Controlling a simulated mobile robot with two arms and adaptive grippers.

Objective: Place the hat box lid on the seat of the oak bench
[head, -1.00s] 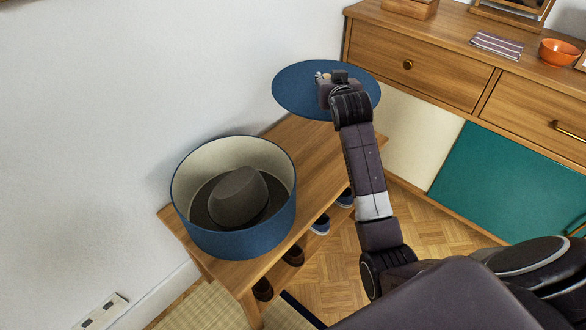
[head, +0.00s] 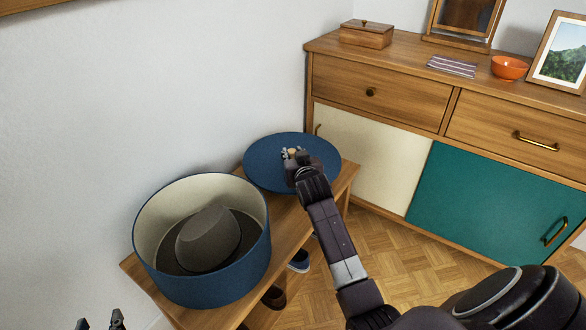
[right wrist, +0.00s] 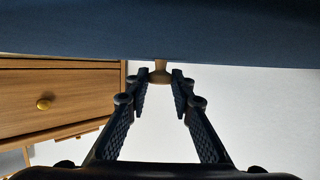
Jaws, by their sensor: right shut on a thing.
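The blue round hat box lid (head: 262,168) is level over the far end of the oak bench (head: 284,228). I cannot tell whether it touches the seat. My right gripper (head: 292,156) is shut on the lid's small knob, from above in the head view. In the right wrist view the lid (right wrist: 160,35) is a dark blue band with its knob (right wrist: 160,73) between the fingertips (right wrist: 160,82). My left gripper (head: 100,321) shows only two separated fingertips at the bottom left, with nothing seen between them.
The open blue hat box (head: 215,278) with a grey hat (head: 208,238) inside stands on the near part of the bench. Shoes (head: 299,261) sit below the seat. A sideboard (head: 380,115) stands beyond, and a white wall runs along the left.

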